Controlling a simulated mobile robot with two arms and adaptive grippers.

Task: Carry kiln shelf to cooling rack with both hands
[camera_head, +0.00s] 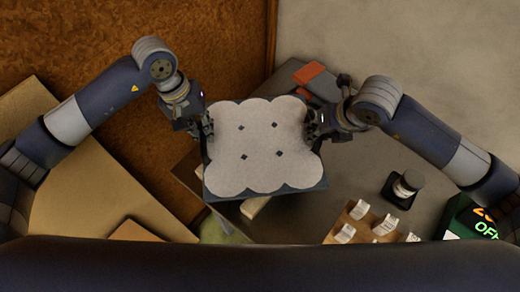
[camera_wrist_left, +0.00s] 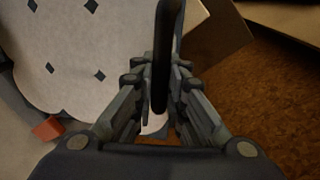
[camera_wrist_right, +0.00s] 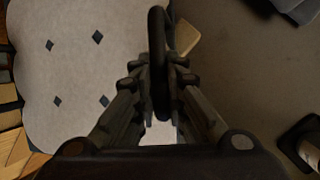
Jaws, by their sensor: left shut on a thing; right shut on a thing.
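The kiln shelf (camera_head: 265,145) is a dark board with a pale, scalloped top bearing small dark diamonds. It is held between my two grippers in the middle of the head view. My left gripper (camera_head: 207,128) is shut on its left side, and my right gripper (camera_head: 312,125) is shut on its right side. In the left wrist view the fingers (camera_wrist_left: 158,115) close around a dark loop handle (camera_wrist_left: 165,60). In the right wrist view the fingers (camera_wrist_right: 160,110) close around another dark handle (camera_wrist_right: 158,50). I cannot make out the cooling rack for certain.
A grey worktop (camera_head: 350,180) lies below and right of the shelf. Tan boards (camera_head: 95,185) stand at left.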

